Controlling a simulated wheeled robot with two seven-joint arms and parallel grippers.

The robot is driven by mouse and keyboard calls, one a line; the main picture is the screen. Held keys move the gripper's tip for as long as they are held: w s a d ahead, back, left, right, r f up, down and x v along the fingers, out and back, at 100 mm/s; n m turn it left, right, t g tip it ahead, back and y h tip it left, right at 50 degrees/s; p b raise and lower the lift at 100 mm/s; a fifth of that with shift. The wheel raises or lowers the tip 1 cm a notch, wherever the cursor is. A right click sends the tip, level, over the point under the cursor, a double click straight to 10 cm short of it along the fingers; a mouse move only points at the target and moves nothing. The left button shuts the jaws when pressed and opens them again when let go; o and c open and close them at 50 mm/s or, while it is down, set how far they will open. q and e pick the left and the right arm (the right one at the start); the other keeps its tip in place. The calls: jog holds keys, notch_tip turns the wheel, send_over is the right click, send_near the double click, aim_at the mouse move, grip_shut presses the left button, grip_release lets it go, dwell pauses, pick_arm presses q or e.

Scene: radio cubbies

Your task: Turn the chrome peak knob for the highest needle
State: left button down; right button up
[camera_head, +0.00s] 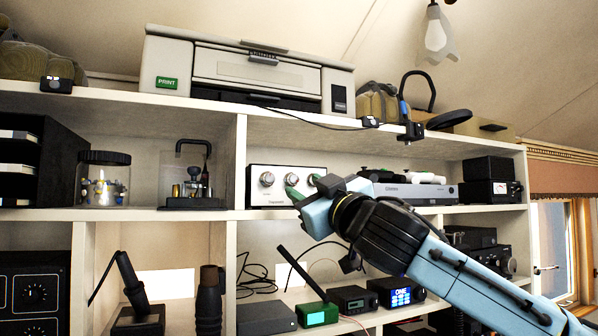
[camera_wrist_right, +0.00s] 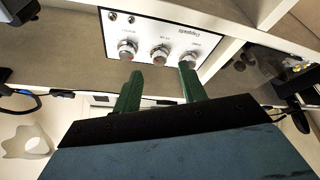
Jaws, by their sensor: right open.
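A white-fronted box (camera_head: 258,184) with a row of three chrome knobs stands on the middle shelf. In the right wrist view its panel (camera_wrist_right: 175,28) appears upside down, with a left knob (camera_wrist_right: 127,48), a middle knob (camera_wrist_right: 160,54) and a right knob (camera_wrist_right: 187,62). The labels are too small to tell which is the peak knob. My right gripper (camera_wrist_right: 158,88) is open, its green fingers pointing at the panel. One fingertip overlaps the right knob in that view; contact cannot be told. A small meter (camera_head: 499,188) shows at the right; its needle is unreadable. My left gripper is not in view.
A grey flat unit (camera_head: 440,194) is right of the knob box, partly behind my right arm. A printer (camera_head: 250,70) stands on the top shelf (camera_head: 200,107). A vertical divider (camera_head: 240,165) stands just left of the knob box.

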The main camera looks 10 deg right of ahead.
aim_at(295, 180)
jog(key=p+x, duration=0.1)
jog(key=x, duration=0.1)
jog(key=shift+w+a+r, duration=0.1)
jog(key=shift+w+r, duration=0.1)
jog(key=shift+w+a+r, duration=0.1)
jog(key=shift+w, duration=0.45)
jog(key=shift+c, duration=0.3)
grip_shut()
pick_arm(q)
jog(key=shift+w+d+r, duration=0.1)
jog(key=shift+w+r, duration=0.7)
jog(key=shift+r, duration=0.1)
pick_arm(e)
jog(key=shift+n, duration=0.3)
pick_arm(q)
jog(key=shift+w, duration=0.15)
pick_arm(e)
jog(key=shift+w+r+n+g+y, duration=0.1)
jog(key=shift+n+g+y, duration=0.55)
jog(key=shift+n, duration=1.15)
jog(key=shift+n+g+y, duration=0.55)
jog(key=shift+n+y, duration=0.1)
jog(key=shift+n, duration=1.15)
